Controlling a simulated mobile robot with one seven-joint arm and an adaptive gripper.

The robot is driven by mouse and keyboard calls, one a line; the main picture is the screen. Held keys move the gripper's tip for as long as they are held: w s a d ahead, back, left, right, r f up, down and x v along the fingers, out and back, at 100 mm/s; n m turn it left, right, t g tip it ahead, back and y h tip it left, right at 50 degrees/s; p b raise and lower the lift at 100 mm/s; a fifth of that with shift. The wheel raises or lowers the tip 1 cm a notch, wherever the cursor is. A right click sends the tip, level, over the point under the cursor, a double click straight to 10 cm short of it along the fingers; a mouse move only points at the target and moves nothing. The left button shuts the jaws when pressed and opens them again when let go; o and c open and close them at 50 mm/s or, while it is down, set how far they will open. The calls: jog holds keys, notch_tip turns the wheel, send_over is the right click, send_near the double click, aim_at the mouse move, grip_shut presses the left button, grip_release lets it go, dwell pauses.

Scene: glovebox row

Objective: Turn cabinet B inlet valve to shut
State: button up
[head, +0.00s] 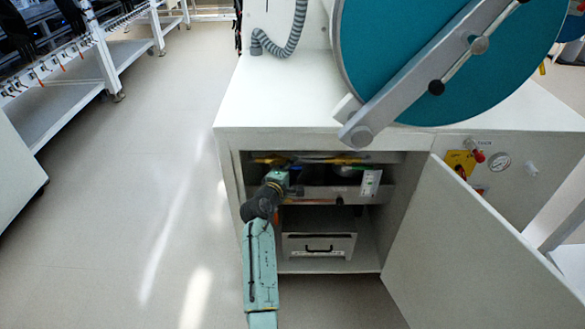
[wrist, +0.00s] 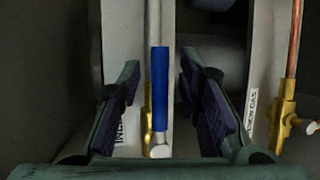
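In the wrist view a blue lever handle (wrist: 160,85) stands upright in the picture, along a pale pipe, with a light round end at its bottom. A white label beside it is partly hidden by my left finger, so I cannot read it fully. My gripper (wrist: 159,78) is open, with one dark-padded finger on each side of the blue handle and a gap on both sides. In the head view my gripper (head: 277,182) is inside the open cabinet below the glovebox, near its upper shelf; the blue handle is hard to make out there.
In the wrist view a brass fitting with a copper pipe (wrist: 293,50) and a label stands at the right. In the head view the open cabinet door (head: 470,250) swings out at right. Floor at left is clear.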

grip_shut()
dwell(0.7)
